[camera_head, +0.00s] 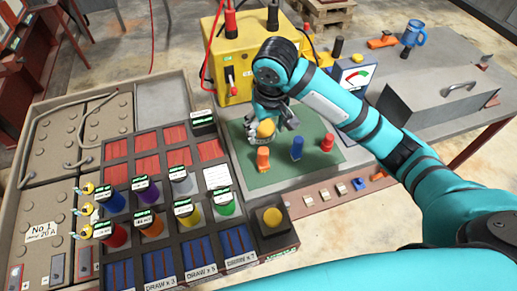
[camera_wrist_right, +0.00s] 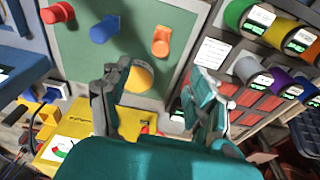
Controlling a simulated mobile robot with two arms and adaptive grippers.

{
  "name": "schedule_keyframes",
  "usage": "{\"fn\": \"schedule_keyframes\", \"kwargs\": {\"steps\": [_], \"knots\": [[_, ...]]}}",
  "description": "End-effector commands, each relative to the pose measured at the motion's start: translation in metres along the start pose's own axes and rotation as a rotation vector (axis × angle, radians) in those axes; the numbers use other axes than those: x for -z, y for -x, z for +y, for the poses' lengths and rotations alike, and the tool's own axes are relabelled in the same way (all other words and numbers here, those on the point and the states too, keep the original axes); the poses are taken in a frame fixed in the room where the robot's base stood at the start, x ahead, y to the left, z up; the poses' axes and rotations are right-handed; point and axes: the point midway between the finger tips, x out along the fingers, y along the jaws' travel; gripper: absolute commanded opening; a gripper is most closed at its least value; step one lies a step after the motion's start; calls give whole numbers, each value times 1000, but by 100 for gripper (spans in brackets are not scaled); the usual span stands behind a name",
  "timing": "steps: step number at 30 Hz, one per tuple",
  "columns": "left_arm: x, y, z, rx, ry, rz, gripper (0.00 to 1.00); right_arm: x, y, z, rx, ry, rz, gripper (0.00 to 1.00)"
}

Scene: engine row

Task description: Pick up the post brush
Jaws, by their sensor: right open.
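A yellow round-topped thing (camera_head: 266,128), which may be the post brush, stands on the green mat (camera_head: 262,179). Its lower part is hard to make out. My right gripper (camera_head: 272,120) is open above it, with the fingers on either side. In the right wrist view the yellow top (camera_wrist_right: 138,80) shows between the open fingers (camera_wrist_right: 153,82), nearer the left one, and I cannot tell whether they touch it. My left gripper is not in view.
An orange peg (camera_head: 263,159), a blue peg (camera_head: 297,148) and a red peg (camera_head: 327,142) stand close by on the mat. A rack of coloured cylinders (camera_head: 150,222) stands left. A yellow power box (camera_head: 240,50) and a gauge box (camera_head: 355,76) stand behind.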

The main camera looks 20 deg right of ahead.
Motion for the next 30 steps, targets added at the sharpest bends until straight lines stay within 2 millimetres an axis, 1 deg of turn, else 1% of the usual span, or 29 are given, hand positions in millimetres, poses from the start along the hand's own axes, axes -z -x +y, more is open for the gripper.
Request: {"fn": "schedule_keyframes", "kwargs": {"steps": [2, 4, 9, 13, 15, 17, 22, 25, 30], "knots": [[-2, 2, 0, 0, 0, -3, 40, -1, -10, 1, -2, -2, -6, 60], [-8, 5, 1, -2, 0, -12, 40, -2, -24, 1, -4, -1, -8, 60], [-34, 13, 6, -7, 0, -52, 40, -1, -61, 0, -2, -2, -7, 60], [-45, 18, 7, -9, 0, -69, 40, -1, -88, 0, -2, -1, -6, 60], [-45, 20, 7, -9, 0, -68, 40, -1, -100, 0, -2, -1, -4, 60], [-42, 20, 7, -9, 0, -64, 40, 0, -108, 0, -1, -1, -4, 60], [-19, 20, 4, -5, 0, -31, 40, 0, -120, 0, -1, 0, -2, 60], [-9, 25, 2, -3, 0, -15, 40, 1, -128, 0, -2, 0, -3, 60], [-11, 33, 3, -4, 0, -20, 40, 3, -154, 0, -2, -1, -5, 60]]}}
